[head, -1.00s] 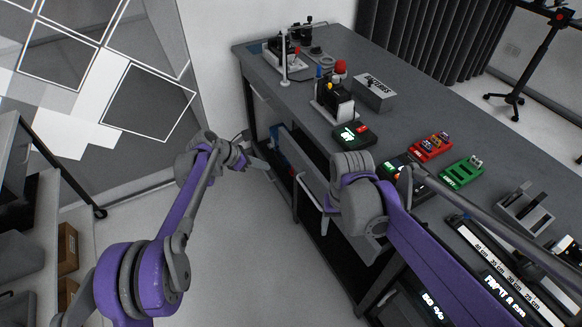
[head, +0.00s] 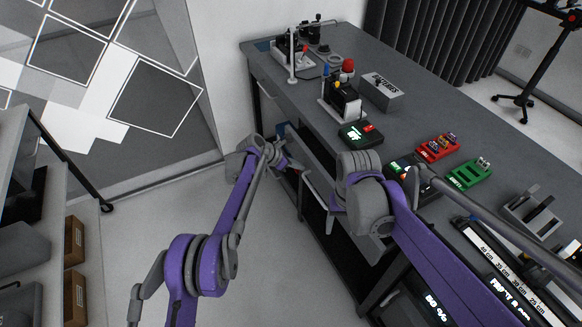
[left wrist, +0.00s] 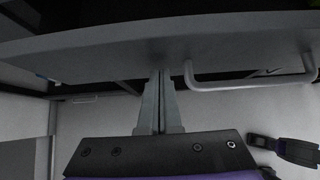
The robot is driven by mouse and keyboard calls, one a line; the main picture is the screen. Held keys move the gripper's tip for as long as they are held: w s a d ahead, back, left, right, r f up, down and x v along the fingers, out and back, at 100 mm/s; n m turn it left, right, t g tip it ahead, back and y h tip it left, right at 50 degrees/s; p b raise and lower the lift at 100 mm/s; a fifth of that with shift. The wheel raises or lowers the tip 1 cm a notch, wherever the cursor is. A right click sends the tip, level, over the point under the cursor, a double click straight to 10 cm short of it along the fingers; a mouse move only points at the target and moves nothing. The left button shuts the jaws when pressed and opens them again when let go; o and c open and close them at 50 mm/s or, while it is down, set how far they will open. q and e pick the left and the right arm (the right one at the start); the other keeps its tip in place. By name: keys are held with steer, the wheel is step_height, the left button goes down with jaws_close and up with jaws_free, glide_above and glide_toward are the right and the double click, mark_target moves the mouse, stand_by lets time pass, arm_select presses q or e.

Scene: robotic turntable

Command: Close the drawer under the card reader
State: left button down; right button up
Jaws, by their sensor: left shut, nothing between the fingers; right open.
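The drawer's grey front panel (head: 311,160) stands out from the side of the workbench, left of the middle in the head view. Its white bar handle (left wrist: 250,86) shows right of my fingers in the left wrist view. A dark gap shows above the panel's edge there. My left gripper (left wrist: 161,74) is shut and empty, its fingertips at the panel's face; I cannot tell if they touch. In the head view the left gripper (head: 290,163) is beside the panel. A black device with a green display (head: 354,134) is on the bench top above. My right gripper's fingers are hidden.
The workbench top (head: 395,128) carries a grey box (head: 382,92), a red module (head: 438,148) and a green module (head: 469,174). My right arm crosses in front of the bench. Floor (head: 270,260) between the arms is clear. Shelves stand at the left.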

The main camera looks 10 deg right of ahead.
stand_by(0.3)
arm_select(q)
steer(key=d, duration=0.2)
steer(key=w+d, duration=0.1)
steer(key=d, duration=0.2)
steer(key=shift+w, duration=0.15)
steer(key=shift+a, duration=0.15)
steer(key=s+a+f+v, duration=0.1)
steer(key=a+f+v, duration=0.1)
steer(key=v, duration=1.1)
glide_toward(326, 184)
steer(key=s+x, duration=0.1)
steer(key=x, duration=0.2)
steer(key=shift+h, duration=0.3)
steer(key=x, duration=0.6)
steer(key=w+x, duration=0.1)
steer(key=x, duration=0.2)
steer(key=shift+d+f, duration=0.1)
steer(key=shift+f, duration=0.2)
